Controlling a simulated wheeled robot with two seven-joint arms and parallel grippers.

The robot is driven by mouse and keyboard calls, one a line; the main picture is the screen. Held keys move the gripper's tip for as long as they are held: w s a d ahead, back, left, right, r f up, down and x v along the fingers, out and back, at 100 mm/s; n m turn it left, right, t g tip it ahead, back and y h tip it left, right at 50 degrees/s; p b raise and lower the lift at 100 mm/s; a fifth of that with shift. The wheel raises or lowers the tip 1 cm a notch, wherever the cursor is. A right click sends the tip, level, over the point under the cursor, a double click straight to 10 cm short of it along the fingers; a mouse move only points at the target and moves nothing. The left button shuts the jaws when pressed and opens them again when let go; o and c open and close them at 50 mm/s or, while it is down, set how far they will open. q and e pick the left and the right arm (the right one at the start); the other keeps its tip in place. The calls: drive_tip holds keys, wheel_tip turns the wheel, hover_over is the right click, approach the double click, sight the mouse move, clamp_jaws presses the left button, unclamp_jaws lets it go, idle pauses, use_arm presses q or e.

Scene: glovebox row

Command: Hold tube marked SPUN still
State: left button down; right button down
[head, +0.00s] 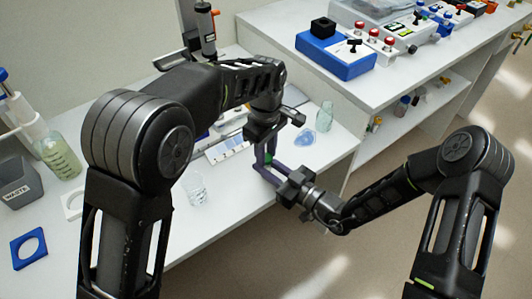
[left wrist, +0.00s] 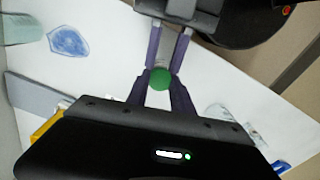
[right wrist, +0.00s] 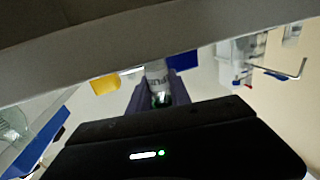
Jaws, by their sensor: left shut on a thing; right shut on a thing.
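The tube is small, with a green cap (left wrist: 161,79) and a pale body (right wrist: 157,75) that carries a partly readable dark print, which looks like part of SPUN. In the left wrist view, the purple fingers of my left gripper (left wrist: 160,88) close around the green cap. My right gripper's fingers close on the tube's body from the other side and also show in the right wrist view (right wrist: 160,95). In the head view, my left gripper (head: 264,156) and right gripper (head: 268,172) meet above the bench's front edge and mostly hide the tube.
The white bench (head: 225,220) holds a glass beaker (head: 195,190), a white rack (head: 226,148), a blue dish (head: 304,140), a clear bottle (head: 324,117), a grey WASTE bin (head: 20,185) and a blue ring holder (head: 29,248). A blue device (head: 335,57) stands on the right bench.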

use_arm(q)
drive_tip(key=shift+r, duration=0.85)
drive_tip(key=shift+r, duration=2)
use_arm(e)
drive_tip(key=c, duration=1.1)
unclamp_jaws()
use_arm(q)
drive_tip(key=shift+f, duration=0.15)
use_arm(e)
drive_tip(key=v, duration=1.2)
